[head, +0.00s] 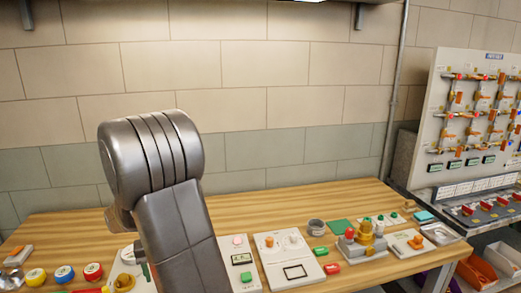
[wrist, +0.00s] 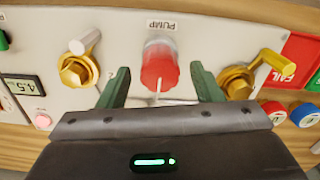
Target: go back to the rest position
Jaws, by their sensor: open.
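My gripper (wrist: 160,74) shows in the wrist view with its two green fingers apart. The fingers stand on either side of a red knob (wrist: 158,66) on a pale panel (wrist: 205,24); I cannot tell whether they touch it. The panel reads PUMP, upside down in this view. A brass valve with a pale lever (wrist: 78,68) is left of the knob, and a brass valve with a yellow lever (wrist: 240,78) is right of it. In the head view my arm hides the gripper and most of this panel.
Colored tape rolls (head: 65,274) lie at the left. A pipe board (head: 470,110) stands at the right. The back of the bench is mostly clear.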

